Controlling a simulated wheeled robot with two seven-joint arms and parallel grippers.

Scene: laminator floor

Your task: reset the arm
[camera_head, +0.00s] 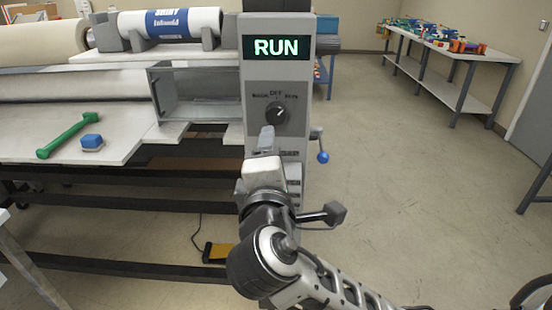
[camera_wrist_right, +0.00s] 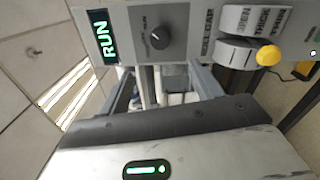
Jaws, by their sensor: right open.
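My right arm comes in from the bottom right of the head view. Its gripper (camera_head: 266,138) is in front of the grey control column (camera_head: 290,85), just below the dark rotary knob (camera_head: 275,113). In the right wrist view the two fingers of my right gripper (camera_wrist_right: 163,84) stand apart, with nothing held between them. The knob (camera_wrist_right: 158,38) shows just beyond the fingertips and looks clear of them. The display reads RUN in green in the head view (camera_head: 275,48) and in the wrist view (camera_wrist_right: 102,37). My left gripper is out of view.
A lever with a blue ball (camera_head: 322,157) sticks out of the column's right side. A green tool (camera_head: 67,136) and a blue block (camera_head: 92,142) lie on the machine's table at left. A yellow pedal (camera_head: 217,252) is on the floor. Open floor (camera_head: 420,190) lies to the right.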

